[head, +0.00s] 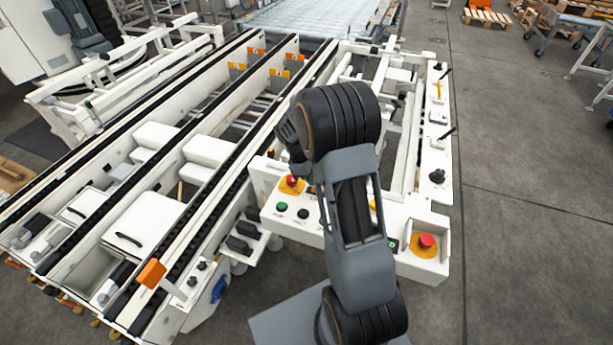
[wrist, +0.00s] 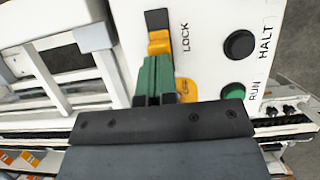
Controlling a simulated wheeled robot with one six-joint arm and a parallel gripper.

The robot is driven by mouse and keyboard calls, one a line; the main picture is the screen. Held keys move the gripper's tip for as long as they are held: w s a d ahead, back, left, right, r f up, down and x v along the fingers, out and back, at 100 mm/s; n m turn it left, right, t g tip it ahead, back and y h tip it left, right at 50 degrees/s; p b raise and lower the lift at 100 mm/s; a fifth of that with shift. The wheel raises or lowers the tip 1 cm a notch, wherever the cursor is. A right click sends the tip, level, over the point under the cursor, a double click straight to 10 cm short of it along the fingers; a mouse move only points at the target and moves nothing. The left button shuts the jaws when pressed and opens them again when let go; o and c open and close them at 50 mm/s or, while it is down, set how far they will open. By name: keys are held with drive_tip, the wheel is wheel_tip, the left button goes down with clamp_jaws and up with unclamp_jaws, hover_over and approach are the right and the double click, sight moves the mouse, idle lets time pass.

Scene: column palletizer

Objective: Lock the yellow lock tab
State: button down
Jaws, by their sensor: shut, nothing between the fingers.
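The yellow lock tab (wrist: 159,43) shows in the wrist view on the white panel, beside the printed word LOCK. A dark slot lies just above it in the picture. My gripper (wrist: 155,63) has its green fingers together and empty, with the tips right at the tab's lower end. I cannot tell whether they touch it. In the head view my arm hides the gripper and the tab.
A black HALT button (wrist: 239,45) and a green RUN button (wrist: 233,91) lie right of the tab. A yellow plate (wrist: 187,89) is beside the fingers. Red stop buttons (head: 292,181) (head: 427,241) stand on the panel. Open floor (head: 530,210) lies to the right.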

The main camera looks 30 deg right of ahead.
drive_tip(key=shift+s+d, duration=0.4)
drive_tip(key=shift+s, duration=0.1)
drive_tip(key=shift+r, duration=0.1)
drive_tip(key=p+v, duration=0.8)
drive_tip(key=v, duration=0.1)
drive_tip(key=shift+w+r, duration=0.15)
drive_tip(key=shift+r, duration=0.2)
drive_tip(key=shift+a, duration=0.1)
